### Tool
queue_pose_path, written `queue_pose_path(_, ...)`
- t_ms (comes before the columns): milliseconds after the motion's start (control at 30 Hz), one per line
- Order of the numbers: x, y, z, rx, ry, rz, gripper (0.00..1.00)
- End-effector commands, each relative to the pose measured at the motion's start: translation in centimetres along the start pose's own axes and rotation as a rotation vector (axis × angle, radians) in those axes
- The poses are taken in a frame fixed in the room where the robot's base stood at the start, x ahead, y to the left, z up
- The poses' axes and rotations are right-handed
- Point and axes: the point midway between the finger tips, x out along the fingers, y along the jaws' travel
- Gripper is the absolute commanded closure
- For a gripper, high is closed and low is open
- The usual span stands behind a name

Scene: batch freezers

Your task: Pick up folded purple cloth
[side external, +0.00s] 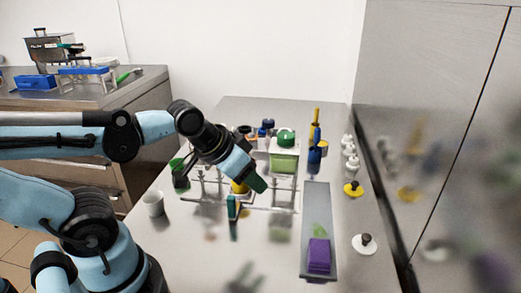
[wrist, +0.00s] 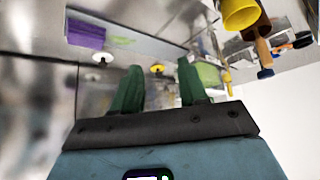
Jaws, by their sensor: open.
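The folded purple cloth (side external: 319,254) is a small block-like bundle at the near end of a long grey tray (side external: 316,200) on the steel table. It also shows at the upper left of the wrist view (wrist: 86,33). My gripper (side external: 258,185) is over the middle of the table, to the left of and beyond the cloth, clearly apart from it. In the wrist view its two green fingers (wrist: 160,72) stand apart with nothing between them. The side view does not show both fingers separately.
A clear rack (side external: 285,190) and a green-lidded container (side external: 284,152) stand near my gripper. A white cup (side external: 153,204) is at the left. A yellow-based piece (side external: 353,188) and a white disc with a dark knob (side external: 364,244) lie right of the tray, beside a reflective steel wall.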

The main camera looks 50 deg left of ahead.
Motion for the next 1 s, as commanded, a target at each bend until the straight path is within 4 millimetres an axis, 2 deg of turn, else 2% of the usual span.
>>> queue_pose_path(267, 0.0, 0.0, 0.0, 0.0, 0.0, 0.0, 0.56)
queue_pose_path(500, 0.0, 0.0, 0.0, 0.0, 0.0, 0.0, 0.19)
queue_pose_path(833, 0.0, 0.1, -0.1, 0.026, -0.007, 0.003, 0.19)
queue_pose_path(933, 0.0, 0.8, -0.7, 0.136, -0.036, 0.017, 0.19)
queue_pose_path(1000, 0.0, 1.6, -1.3, 0.276, -0.071, 0.037, 0.19)
